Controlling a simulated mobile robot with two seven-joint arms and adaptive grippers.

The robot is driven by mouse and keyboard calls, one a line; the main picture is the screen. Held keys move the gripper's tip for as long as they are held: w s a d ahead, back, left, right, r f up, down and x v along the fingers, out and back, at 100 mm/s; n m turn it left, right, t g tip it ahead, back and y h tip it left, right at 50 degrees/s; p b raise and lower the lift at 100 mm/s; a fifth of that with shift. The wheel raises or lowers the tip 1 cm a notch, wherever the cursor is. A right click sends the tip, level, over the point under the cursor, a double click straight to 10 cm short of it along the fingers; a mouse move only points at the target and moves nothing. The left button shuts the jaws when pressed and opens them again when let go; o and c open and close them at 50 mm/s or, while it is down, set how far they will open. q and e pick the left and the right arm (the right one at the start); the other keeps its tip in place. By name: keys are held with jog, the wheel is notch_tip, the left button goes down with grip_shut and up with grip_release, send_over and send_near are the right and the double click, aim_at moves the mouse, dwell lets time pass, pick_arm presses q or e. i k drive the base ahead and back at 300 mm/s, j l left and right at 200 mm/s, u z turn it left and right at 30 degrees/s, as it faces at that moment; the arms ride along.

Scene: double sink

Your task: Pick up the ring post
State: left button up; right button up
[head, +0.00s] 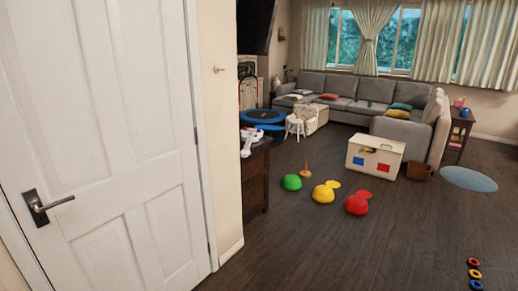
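A small wooden post on a round base, which looks like the ring post (305,171), stands upright on the floor in the middle distance. It is behind and between a green dome (292,182) and a yellow dome (323,193). No ring shows on it. Three small rings lie in a row on the floor at the lower right: a red ring (472,262), a yellow ring (475,273) and a blue ring (476,285). Neither of my grippers is in view.
A white door (110,130) and wall fill the left. A dark cabinet (255,178) stands beyond the wall edge. A red dome (356,204) and a white toy chest (375,157) are right of the post. The dark wooden floor (370,250) in front is mostly clear.

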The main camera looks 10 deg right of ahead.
aim_at(305, 174)
jog(key=i+l+z, duration=0.1)
jog(key=i+z, duration=0.25)
jog(key=i, duration=0.4)
jog(key=i+j+z, duration=0.1)
jog(key=i+z, duration=0.2)
jog(key=i, duration=0.45)
jog(key=i+z, duration=0.1)
jog(key=i, duration=0.65)
jog(key=i+j+z, duration=0.15)
jog(key=i, duration=0.55)
jog(key=i+j+z, duration=0.1)
jog(key=i, duration=0.65)
